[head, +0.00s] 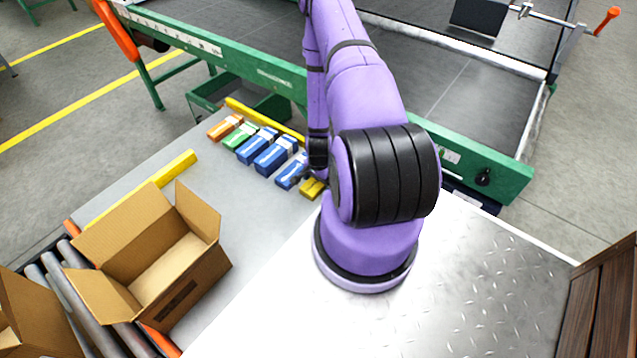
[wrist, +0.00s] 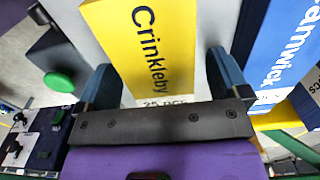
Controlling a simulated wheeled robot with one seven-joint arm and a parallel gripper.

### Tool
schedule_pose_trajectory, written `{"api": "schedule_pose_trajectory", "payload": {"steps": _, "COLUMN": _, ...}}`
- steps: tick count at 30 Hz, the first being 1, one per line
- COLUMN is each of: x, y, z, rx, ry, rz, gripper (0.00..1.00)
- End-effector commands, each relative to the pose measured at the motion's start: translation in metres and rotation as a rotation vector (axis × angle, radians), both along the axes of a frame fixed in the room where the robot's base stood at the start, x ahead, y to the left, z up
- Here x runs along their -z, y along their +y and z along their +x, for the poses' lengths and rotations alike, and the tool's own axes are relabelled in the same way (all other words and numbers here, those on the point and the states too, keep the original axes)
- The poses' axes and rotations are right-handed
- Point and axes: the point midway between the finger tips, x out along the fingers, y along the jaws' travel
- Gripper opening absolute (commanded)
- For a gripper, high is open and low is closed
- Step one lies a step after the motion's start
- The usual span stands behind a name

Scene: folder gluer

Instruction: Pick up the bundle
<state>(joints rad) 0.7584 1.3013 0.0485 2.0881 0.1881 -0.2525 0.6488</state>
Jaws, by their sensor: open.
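A row of banded bundles lies on the grey table: an orange one (head: 225,127), a green one (head: 239,136), blue ones (head: 274,155) and a yellow one (head: 312,188) nearest my arm. In the wrist view the yellow bundle (wrist: 132,40), printed "Crinkleby", lies between the two blue fingers of my gripper (wrist: 159,62). The fingers stand apart on either side of it; I cannot tell whether they touch it. A blue bundle (wrist: 283,45) lies just right of the right finger. In the head view my arm hides most of the gripper.
An open cardboard box (head: 185,275) stands at the left by the rollers (head: 75,280). Yellow guide bars (head: 262,119) edge the grey table (head: 215,185). A green-framed conveyor (head: 270,72) runs behind. A green button (wrist: 58,81) shows at the wrist view's left. The table between box and bundles is clear.

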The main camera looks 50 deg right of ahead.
Motion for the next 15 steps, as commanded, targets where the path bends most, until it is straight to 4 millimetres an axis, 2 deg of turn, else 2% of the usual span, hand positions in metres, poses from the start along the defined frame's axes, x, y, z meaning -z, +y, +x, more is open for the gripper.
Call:
{"api": "schedule_pose_trajectory", "payload": {"steps": 3, "x": -0.0002, "y": 0.0, "z": 0.0, "rx": 0.0, "ry": 0.0, "rz": 0.0, "gripper": 0.94}}
{"api": "schedule_pose_trajectory", "payload": {"steps": 10, "x": -0.0003, "y": 0.0001, "z": -0.0001, "rx": 0.0, "ry": 0.0, "rz": 0.0, "gripper": 0.41}}
{"api": "schedule_pose_trajectory", "payload": {"steps": 11, "x": -0.0003, "y": 0.0001, "z": 0.0, "rx": 0.0, "ry": 0.0, "rz": 0.0, "gripper": 0.37}}
{"api": "schedule_pose_trajectory", "payload": {"steps": 15, "x": -0.0004, "y": 0.0001, "z": 0.0, "rx": 0.0, "ry": 0.0, "rz": 0.0, "gripper": 0.37}}
